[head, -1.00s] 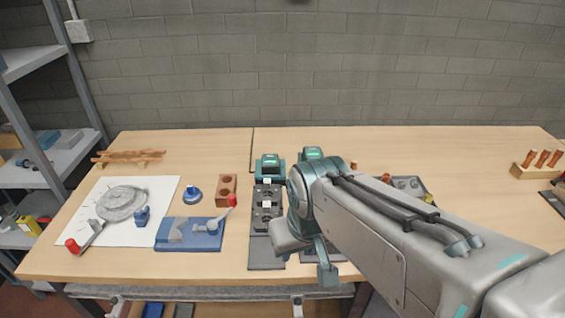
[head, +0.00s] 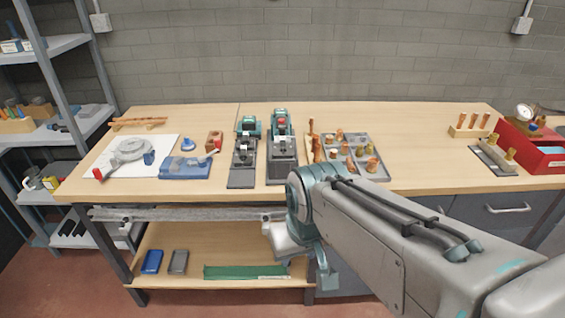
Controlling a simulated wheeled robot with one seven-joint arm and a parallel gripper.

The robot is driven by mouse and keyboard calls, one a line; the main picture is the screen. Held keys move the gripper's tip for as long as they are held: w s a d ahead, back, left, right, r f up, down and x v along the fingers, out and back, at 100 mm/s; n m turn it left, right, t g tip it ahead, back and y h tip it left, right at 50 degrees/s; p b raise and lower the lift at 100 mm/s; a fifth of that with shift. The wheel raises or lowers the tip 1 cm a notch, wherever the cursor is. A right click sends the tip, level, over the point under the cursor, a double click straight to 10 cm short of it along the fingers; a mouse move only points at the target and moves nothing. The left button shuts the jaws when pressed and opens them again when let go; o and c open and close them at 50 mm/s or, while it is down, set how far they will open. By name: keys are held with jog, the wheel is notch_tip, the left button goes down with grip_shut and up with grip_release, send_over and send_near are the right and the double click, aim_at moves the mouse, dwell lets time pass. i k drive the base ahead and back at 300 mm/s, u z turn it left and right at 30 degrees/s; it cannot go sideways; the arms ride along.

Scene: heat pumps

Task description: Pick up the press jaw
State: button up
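I cannot tell for certain which object is the press jaw; the parts on the bench are small at this distance. Two dark grey devices with teal ends stand side by side mid-bench, a left one (head: 243,160) and a right one (head: 282,150). My gripper (head: 306,265) hangs in front of the bench, below the top's front edge, apart from all these things. One teal finger shows; the arm and gripper body hide the rest, so its opening is unclear.
A grey tray of copper-coloured fittings (head: 366,152) lies right of the devices. A white sheet (head: 112,170) with a grey disc lies left. The lower shelf (head: 215,245) holds blue and grey cases and a green strip. Bare bench top (head: 425,150) lies right of the tray.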

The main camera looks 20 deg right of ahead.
aim_at(288, 149)
jog(key=z, duration=0.75)
jog(key=i, duration=0.9)
jog(key=u, duration=0.7)
